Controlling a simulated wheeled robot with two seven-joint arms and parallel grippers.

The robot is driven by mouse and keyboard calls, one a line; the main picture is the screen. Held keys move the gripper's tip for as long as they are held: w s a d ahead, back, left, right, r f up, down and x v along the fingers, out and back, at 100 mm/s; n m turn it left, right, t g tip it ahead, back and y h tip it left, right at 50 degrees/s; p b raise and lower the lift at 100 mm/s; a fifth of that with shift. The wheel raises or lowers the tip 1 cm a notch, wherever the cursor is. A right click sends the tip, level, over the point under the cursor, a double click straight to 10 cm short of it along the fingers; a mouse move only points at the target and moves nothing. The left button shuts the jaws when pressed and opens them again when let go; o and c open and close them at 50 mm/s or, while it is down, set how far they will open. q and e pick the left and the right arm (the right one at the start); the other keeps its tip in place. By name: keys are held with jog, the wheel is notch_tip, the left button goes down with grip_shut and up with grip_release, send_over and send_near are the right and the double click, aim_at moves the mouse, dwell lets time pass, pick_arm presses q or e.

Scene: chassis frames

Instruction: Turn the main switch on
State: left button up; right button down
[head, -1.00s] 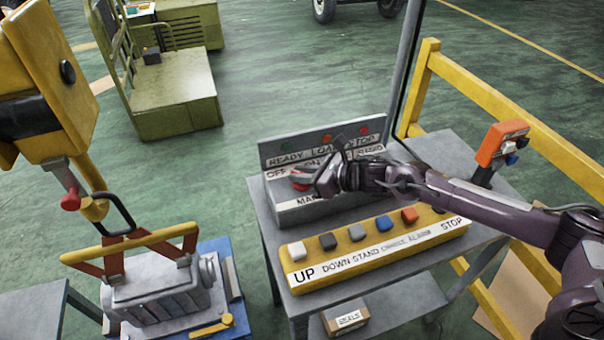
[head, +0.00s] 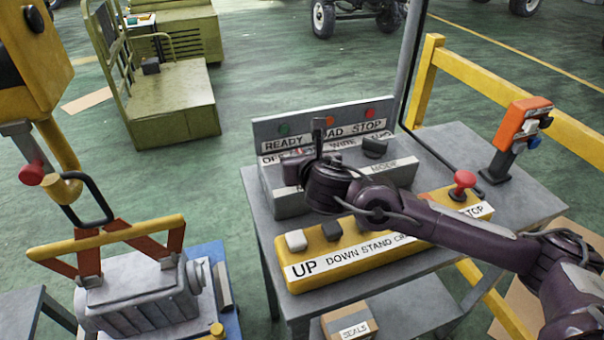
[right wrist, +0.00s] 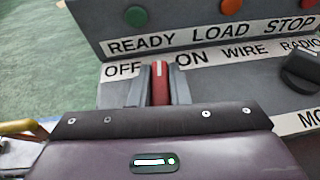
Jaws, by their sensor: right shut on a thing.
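The main switch is a red handle (right wrist: 160,84) with a white mark near its top, on the grey control box (head: 290,203). In the right wrist view it stands between the OFF label (right wrist: 122,69) and the ON label (right wrist: 196,58). My right gripper (head: 304,160) is at the left part of the box. In the right wrist view its two grey fingers (right wrist: 158,88) are shut on the red handle, one on each side. The arm and hand hide most of the switch in the head view. My left gripper is not in view.
The black mode knob (head: 374,147) is right of the hand. A yellow pendant (head: 312,252) with buttons and a red stop button (head: 464,180) lies in front, partly under my arm. An orange device (head: 525,122) stands at the cart's right, near a yellow rail (head: 490,72).

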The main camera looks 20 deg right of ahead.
jog(key=m+h+b, duration=0.2)
jog(key=h+b, duration=0.1)
jog(key=shift+a+f+m, duration=0.1)
jog(key=shift+m, duration=0.3)
jog(key=shift+m+g+h+b, duration=0.35)
jog(key=shift+m+g+h, duration=0.05)
jog(key=shift+h, duration=0.2)
jog(key=shift+r+m+g+h, duration=0.2)
jog(key=shift+m+g+h, duration=0.2)
jog(key=shift+m+h, duration=0.45)
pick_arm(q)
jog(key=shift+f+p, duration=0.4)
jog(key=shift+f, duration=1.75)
pick_arm(e)
jog(key=shift+m+g+h, duration=0.8)
jog(key=shift+m+h, duration=0.35)
jog(key=shift+h, duration=0.1)
jog(key=c, duration=1.4)
grip_release()
jog(key=shift+g, duration=0.3)
jog(key=shift+o, duration=0.2)
jog(key=shift+f, duration=0.1)
